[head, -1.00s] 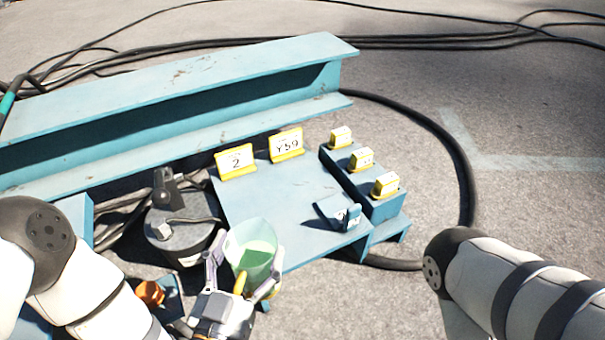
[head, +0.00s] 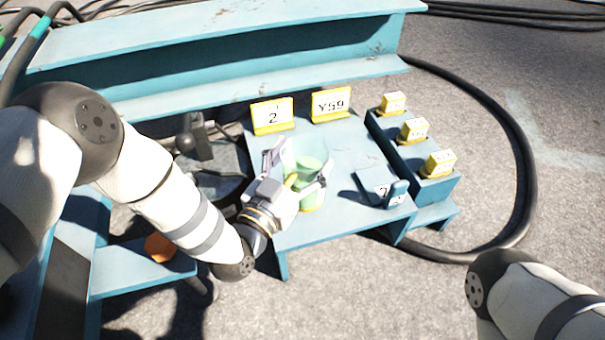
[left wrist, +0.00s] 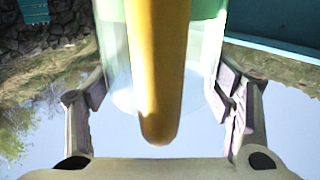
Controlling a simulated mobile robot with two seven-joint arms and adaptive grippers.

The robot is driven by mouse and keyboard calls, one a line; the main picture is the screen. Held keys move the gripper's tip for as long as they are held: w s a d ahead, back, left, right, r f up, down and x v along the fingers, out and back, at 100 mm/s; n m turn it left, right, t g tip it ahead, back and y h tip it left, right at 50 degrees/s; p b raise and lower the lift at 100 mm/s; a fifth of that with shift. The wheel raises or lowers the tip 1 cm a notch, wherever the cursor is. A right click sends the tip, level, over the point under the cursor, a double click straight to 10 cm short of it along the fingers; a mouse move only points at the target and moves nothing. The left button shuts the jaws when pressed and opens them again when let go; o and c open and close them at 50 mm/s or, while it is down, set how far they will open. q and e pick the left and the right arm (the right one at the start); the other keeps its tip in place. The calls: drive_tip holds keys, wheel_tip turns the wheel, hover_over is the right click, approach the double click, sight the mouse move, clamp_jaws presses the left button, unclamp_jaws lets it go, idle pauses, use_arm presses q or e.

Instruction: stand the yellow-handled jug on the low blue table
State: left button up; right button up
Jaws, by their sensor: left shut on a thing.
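The jug (head: 311,165) is clear and pale green with a yellow handle (head: 291,181). My left gripper (head: 298,174) is shut on it from the handle side. In the left wrist view, the handle (left wrist: 157,70) runs down the middle between my two fingers. The jug looks upright, over the left front part of the low blue table (head: 345,222). I cannot tell whether its base touches the top. My right gripper is out of view; only part of that arm shows at lower right.
Yellow-framed signs (head: 272,117) (head: 331,104) stand at the table's back. A blue block with several yellow tags (head: 413,131) is at the right. A dark reel or drum (head: 215,165) stands left. A blue beam (head: 230,60) runs behind.

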sight(312, 155)
use_arm(q)
drive_tip(key=shift+w+f+b, duration=0.35)
drive_tip(key=shift+w+f, duration=0.25)
drive_tip(key=shift+f, duration=0.05)
wheel_tip(312, 155, down, 3)
drive_tip(key=shift+w+d+f+b, duration=0.1)
drive_tip(key=shift+f+b, duration=0.05)
drive_tip(key=shift+b, duration=0.65)
drive_tip(key=shift+r, duration=0.2)
drive_tip(key=shift+f, duration=0.15)
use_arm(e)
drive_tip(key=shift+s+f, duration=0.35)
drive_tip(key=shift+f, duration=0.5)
use_arm(q)
drive_tip(key=o, duration=1.9)
drive_tip(key=shift+f, duration=0.1)
drive_tip(key=shift+o, duration=0.2)
drive_tip(key=p+v, duration=0.4)
drive_tip(key=v, duration=0.8)
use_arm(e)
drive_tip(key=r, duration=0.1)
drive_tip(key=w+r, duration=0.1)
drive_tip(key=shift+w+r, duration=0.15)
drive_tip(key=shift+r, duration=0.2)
